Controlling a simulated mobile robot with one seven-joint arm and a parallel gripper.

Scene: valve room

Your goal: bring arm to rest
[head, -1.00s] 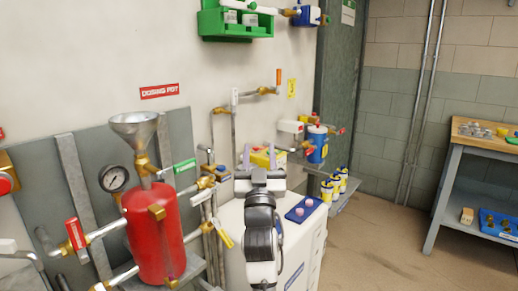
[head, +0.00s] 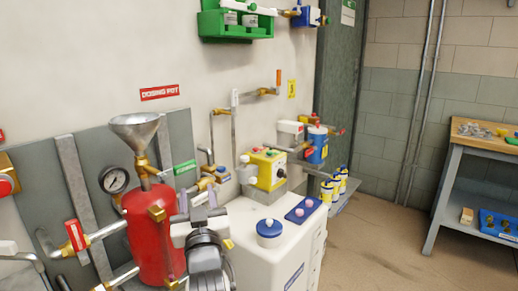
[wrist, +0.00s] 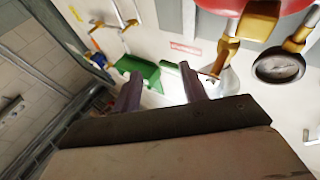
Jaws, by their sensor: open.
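My gripper (head: 198,202) is in the head view, in front of the right side of the red dosing pot (head: 143,232), fingers pointing up and away. The wrist view shows its two fingers (wrist: 163,92) spread apart with nothing between them. I cannot tell the exact gap between my gripper and the pot.
A workbench (head: 455,150) stands far right; the floor between is clear.

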